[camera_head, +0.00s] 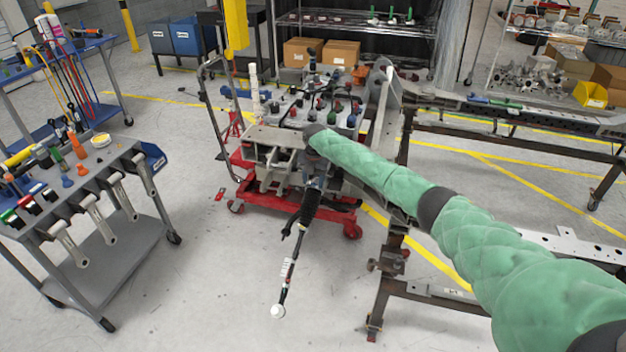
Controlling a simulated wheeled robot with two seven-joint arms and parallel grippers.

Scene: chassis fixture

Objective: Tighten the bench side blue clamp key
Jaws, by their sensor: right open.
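My right arm, in a green sleeve, comes in from the lower right. Its wrist is over the front of the red-based cart. My right gripper (314,178) is small and dark here, points down, and is open; its fingertips are hard to make out. A small blue handle (478,100) lies on the bench rail (560,121) at the right, beside a green one (508,104). It may be the blue clamp key; how tight it is cannot be told. My gripper is well to the left of it, apart from it. My left gripper is not in view.
A dark rod with a white end (278,312) slants down below my gripper. The red-based cart (290,212) carries several parts. A grey tool cart (105,240) stands left. The bench frame (384,285) stands right of the rod.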

